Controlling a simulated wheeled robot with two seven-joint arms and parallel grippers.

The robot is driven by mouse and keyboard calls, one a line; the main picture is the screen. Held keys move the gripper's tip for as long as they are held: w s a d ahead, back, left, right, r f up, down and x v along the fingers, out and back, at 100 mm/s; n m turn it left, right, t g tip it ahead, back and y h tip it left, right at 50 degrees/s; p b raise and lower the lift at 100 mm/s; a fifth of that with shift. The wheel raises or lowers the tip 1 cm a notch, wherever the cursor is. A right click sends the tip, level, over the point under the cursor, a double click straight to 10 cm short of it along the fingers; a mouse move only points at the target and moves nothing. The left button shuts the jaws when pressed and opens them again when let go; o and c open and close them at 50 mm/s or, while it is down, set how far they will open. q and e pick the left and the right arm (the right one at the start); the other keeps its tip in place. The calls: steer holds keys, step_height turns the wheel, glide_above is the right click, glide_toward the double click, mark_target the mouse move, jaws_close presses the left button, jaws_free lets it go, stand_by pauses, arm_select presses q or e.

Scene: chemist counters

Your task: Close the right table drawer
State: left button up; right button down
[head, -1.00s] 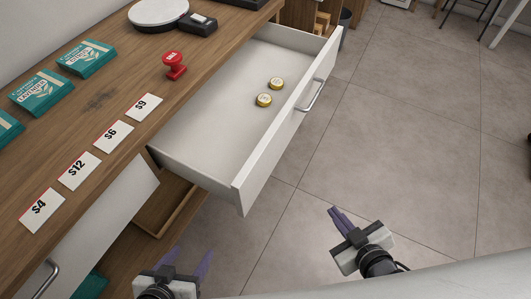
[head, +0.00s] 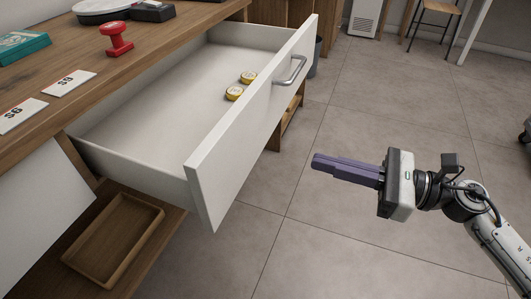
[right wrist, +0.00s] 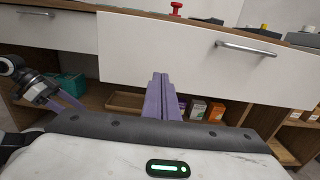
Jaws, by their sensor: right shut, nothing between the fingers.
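The right table drawer (head: 130,135) is pulled far out of the wooden counter, with its white front (head: 248,125) facing the right side of the head view. Its metal handle (head: 291,70) is on the outer face. Two small yellow-topped round items lie inside near the front. My right gripper (head: 318,162) is shut and empty, in front of the drawer and apart from it, its purple fingers pointing left. In the right wrist view the shut fingers (right wrist: 160,78) overlap the drawer front (right wrist: 180,55). My left gripper (right wrist: 68,100) shows at the left of that view; its jaw state is unclear.
The counter top (head: 75,95) bears a red stamp (head: 116,38), price cards (head: 68,83) and a teal box (head: 22,45). A wooden tray (head: 115,240) sits on the shelf below. The tiled floor (head: 330,235) in front is clear.

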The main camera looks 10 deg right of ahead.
mark_target(249, 142)
steer(key=x, duration=1.2)
steer(key=shift+w+a+p, duration=0.2)
steer(key=shift+a+p, duration=0.05)
steer(key=shift+p, duration=0.05)
steer(key=shift+w+a, duration=0.1)
